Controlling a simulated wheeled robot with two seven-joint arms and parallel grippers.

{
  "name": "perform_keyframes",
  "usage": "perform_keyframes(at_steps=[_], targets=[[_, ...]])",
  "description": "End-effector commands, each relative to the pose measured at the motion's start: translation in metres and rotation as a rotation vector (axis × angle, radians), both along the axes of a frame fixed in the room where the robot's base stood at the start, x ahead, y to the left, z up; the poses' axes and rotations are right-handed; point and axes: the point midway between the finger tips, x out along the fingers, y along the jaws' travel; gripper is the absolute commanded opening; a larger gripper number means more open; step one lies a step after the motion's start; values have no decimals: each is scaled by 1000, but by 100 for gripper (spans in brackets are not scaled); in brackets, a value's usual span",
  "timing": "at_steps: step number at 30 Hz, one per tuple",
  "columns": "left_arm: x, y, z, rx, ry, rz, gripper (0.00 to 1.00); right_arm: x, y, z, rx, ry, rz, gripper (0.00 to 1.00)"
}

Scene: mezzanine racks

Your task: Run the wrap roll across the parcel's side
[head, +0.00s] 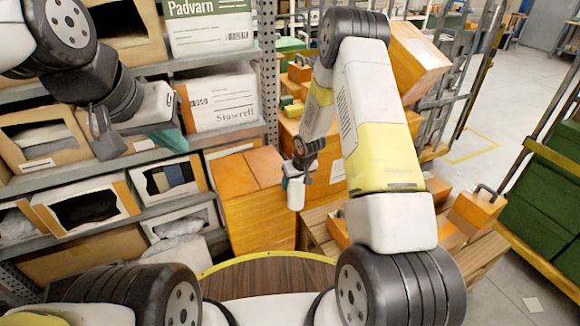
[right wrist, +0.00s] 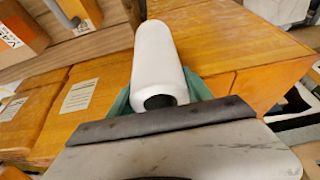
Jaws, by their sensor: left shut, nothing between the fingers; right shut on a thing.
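The white wrap roll (head: 296,194) is held by my right gripper (head: 298,178), in front of the orange-brown boxes. In the right wrist view the roll (right wrist: 157,55) points away between the teal fingers, its dark hollow end nearest. A large orange-brown box (head: 258,215), likely the parcel, stands left of the roll in the head view; another box (head: 325,155) stands behind it. I cannot tell if the roll touches either. My left gripper (head: 166,141) is shut and empty in front of the shelves at the left, its fingertips partly hidden.
A metal rack with white cartons (head: 222,98) and open bins (head: 168,182) fills the left. A wooden pallet (head: 318,230) with smaller orange boxes (head: 472,212) lies at the right. A cart with green crates (head: 545,205) stands far right. Clear floor (head: 500,115) lies behind it.

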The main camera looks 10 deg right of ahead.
Motion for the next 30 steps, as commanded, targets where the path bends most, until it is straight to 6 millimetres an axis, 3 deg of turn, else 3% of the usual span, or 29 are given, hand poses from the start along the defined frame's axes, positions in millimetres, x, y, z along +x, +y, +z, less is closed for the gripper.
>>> perform_keyframes(at_steps=[20,30], targets=[[0,0,0,0,0,0,0,8,4,1,0,-2,1,20],[0,0,0,0,0,0,0,1,24,0,0,-1,2,20]])
